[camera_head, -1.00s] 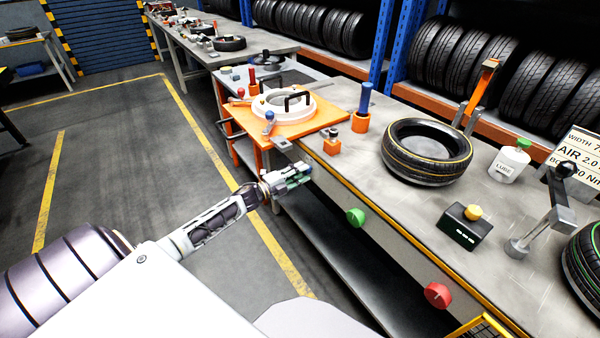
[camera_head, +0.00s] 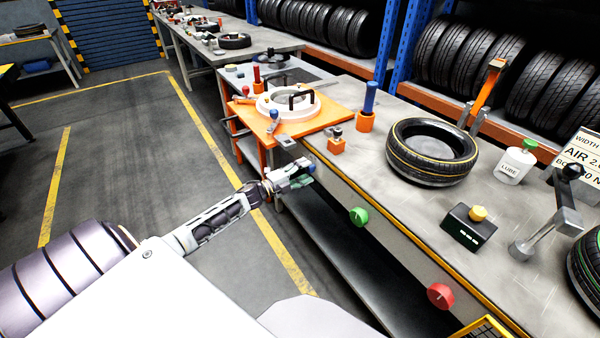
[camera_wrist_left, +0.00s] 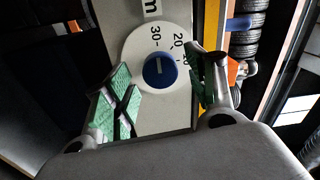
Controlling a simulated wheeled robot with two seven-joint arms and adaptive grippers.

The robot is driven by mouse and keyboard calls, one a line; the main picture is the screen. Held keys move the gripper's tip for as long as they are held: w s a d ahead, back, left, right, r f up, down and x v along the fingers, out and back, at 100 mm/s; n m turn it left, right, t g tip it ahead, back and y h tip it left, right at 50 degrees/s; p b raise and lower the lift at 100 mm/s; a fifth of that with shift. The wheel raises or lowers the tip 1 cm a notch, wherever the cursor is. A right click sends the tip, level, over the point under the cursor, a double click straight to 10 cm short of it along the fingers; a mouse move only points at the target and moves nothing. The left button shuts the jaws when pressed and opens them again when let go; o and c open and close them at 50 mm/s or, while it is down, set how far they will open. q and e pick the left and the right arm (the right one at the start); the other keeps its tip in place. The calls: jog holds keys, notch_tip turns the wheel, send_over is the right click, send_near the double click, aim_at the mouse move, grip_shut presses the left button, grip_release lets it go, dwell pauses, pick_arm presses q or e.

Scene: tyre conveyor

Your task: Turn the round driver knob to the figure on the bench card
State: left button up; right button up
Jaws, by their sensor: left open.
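The round blue driver knob (camera_wrist_left: 160,71) shows in the left wrist view on a pale dial plate (camera_wrist_left: 135,50) with figures including 30 and 20. A small pale mark is on the knob; which figure it points at is hard to tell. My left gripper (camera_wrist_left: 165,90) is open, its green-padded fingers on either side of the knob in the picture; no contact can be made out. In the head view my left gripper (camera_head: 299,174) is at the bench's front edge, and the knob is not visible there. The bench card (camera_head: 580,152) is cut off at the right edge.
The bench holds a tyre (camera_head: 431,150), a lube bottle (camera_head: 514,162), a black box with a yellow button (camera_head: 468,227) and an orange plate (camera_head: 262,126). Green (camera_head: 358,216) and red (camera_head: 440,295) buttons sit on the bench front. The floor at left is clear.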

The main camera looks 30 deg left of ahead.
pick_arm(q)
jog(key=shift+s, duration=0.1)
jog(key=v, duration=1.1)
jog(key=shift+s+a, duration=0.25)
jog(key=shift+s, duration=0.1)
dwell(0.4)
dwell(0.7)
